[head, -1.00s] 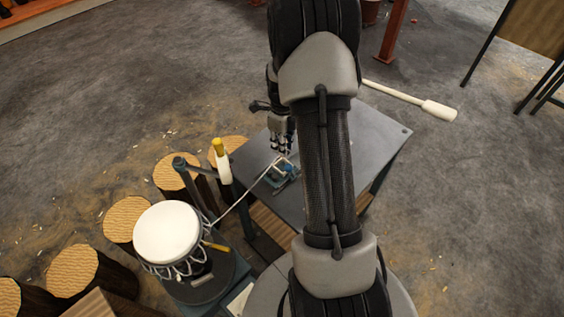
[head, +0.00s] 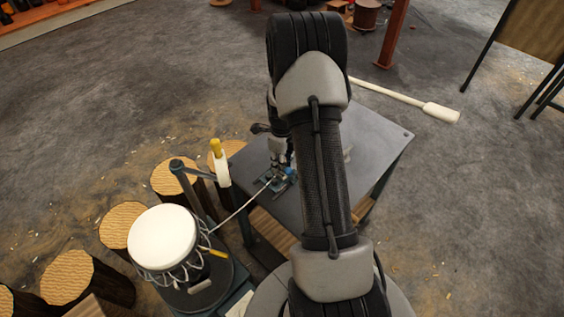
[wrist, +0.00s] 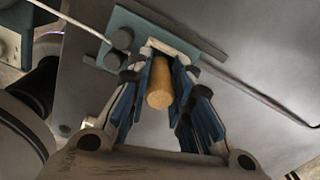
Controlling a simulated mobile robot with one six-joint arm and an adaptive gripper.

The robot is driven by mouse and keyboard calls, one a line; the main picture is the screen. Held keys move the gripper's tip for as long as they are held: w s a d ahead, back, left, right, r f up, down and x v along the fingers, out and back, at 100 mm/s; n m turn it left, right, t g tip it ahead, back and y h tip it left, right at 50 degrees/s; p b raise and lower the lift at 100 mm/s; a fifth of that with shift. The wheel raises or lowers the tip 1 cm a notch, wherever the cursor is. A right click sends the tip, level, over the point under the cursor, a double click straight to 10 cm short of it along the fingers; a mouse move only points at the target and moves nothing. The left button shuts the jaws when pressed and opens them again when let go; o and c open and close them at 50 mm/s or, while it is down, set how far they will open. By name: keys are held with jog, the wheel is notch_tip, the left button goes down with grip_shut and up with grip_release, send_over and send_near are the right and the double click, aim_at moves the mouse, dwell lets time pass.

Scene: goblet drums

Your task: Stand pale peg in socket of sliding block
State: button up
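My gripper (wrist: 165,62) has its blue-padded fingers on both sides of the pale peg (wrist: 159,98). The peg's near end faces the wrist camera, and the fingers close in around its far part. A teal block (wrist: 165,30) with dark round knobs lies just beyond the fingertips. In the head view my gripper (head: 281,166) is low over the table, right at the teal block (head: 268,184). A small blue part (head: 290,174) shows beside it. The socket and the peg's far end are hidden by the fingers, so I cannot tell whether the peg is in the socket.
A pale cord (head: 235,214) runs from the block toward a white-topped goblet drum (head: 164,236) at left. A post with a yellow-tipped white handle (head: 220,165) stands by the table's left edge. The grey table (head: 383,140) is mostly clear, though my arm hides part.

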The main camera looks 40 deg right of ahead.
jog(key=o, duration=0.5)
jog(key=shift+c, duration=0.2)
